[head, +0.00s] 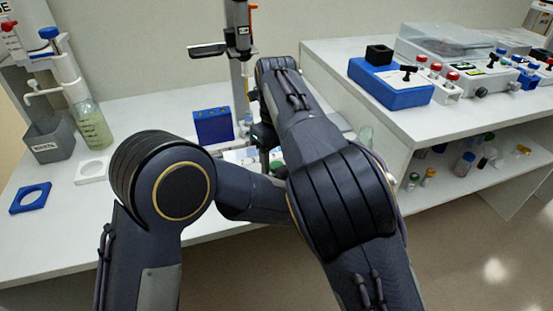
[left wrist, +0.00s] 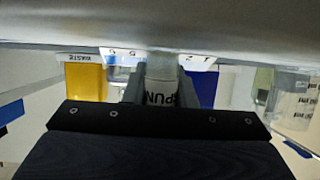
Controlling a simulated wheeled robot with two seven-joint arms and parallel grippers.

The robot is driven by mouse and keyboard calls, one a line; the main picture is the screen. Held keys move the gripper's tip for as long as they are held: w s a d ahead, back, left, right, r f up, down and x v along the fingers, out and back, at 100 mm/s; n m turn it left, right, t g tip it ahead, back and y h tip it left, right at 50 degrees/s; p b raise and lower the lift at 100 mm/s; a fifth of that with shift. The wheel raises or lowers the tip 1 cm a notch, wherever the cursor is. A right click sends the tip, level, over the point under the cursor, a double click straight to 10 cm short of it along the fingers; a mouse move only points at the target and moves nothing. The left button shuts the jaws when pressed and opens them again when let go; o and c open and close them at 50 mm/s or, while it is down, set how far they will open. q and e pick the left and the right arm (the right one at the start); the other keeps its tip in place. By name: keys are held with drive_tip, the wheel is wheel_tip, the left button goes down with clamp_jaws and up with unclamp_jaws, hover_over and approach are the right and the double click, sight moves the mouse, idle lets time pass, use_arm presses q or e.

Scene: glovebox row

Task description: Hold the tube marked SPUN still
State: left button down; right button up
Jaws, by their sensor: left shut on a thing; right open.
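The tube marked SPUN (left wrist: 162,92) shows in the left wrist view as a pale tube with black letters, of which only "PUN" can be read. My left gripper (left wrist: 161,84) is shut on it, with one grey finger on each side. The rest of the tube is hidden by the gripper's dark body and a blurred grey band above. In the head view my arms cover the place where they meet, and I cannot make out the tube there. My right gripper cannot be made out behind its arm in the head view.
A blue block (head: 213,126) stands by the stand's column (head: 239,85). At left are a grey waste bin (head: 49,143), a bottle with green liquid (head: 93,125) and a blue square ring (head: 30,198). A raised bench at right holds a blue box (head: 391,88).

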wheel_tip(320, 180, up, 7)
drive_tip(key=shift+r, duration=0.1)
drive_tip(key=shift+c, duration=0.2)
drive_tip(key=shift+f, duration=3.95)
drive_tip(key=c, duration=1)
drive_tip(key=o, duration=1)
drive_tip(key=shift+o, duration=0.2)
drive_tip(key=shift+r, duration=2.3)
use_arm(q)
drive_tip(key=c, duration=1.1)
unclamp_jaws()
